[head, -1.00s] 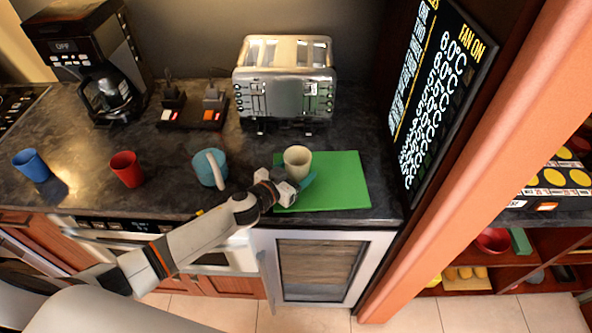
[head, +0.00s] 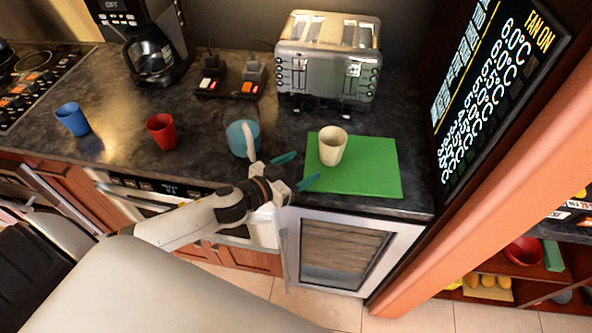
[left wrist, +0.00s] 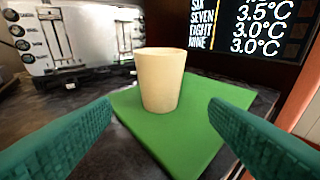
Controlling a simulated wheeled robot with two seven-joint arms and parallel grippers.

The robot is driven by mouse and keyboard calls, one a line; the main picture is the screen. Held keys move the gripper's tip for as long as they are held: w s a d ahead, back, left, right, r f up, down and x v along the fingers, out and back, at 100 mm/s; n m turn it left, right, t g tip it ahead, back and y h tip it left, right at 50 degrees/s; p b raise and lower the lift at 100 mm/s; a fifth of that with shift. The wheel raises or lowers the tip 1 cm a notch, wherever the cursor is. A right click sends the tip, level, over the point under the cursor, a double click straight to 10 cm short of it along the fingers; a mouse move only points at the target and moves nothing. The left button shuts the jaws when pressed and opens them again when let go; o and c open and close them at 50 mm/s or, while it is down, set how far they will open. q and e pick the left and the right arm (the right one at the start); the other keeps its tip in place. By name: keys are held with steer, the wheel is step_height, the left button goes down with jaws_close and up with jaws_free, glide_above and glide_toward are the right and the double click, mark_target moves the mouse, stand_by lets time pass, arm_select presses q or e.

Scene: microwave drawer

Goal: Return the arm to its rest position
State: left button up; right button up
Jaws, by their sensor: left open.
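My left gripper (head: 297,170) is open and empty, low over the counter's front edge, just left of the green board. Its teal fingers show at both sides of the left wrist view (left wrist: 160,125). A cream cup (head: 333,146) stands upright on the green board (head: 372,178), apart from the fingers. In the left wrist view the cup (left wrist: 160,80) is ahead, centred between the fingers. My left arm reaches in from the lower left. My right gripper is not in view.
A blue mug (head: 238,140) stands close behind my left gripper. A red cup (head: 162,131) and blue cup (head: 72,119) stand farther left. A toaster (head: 328,62) is behind the board. A dark display panel (head: 490,90) rises at right. A glass-front cabinet (head: 345,252) is below.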

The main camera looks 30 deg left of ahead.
arm_select(q)
steer(key=shift+s+a+r, duration=0.1)
steer(key=shift+s, duration=0.25)
stand_by(0.3)
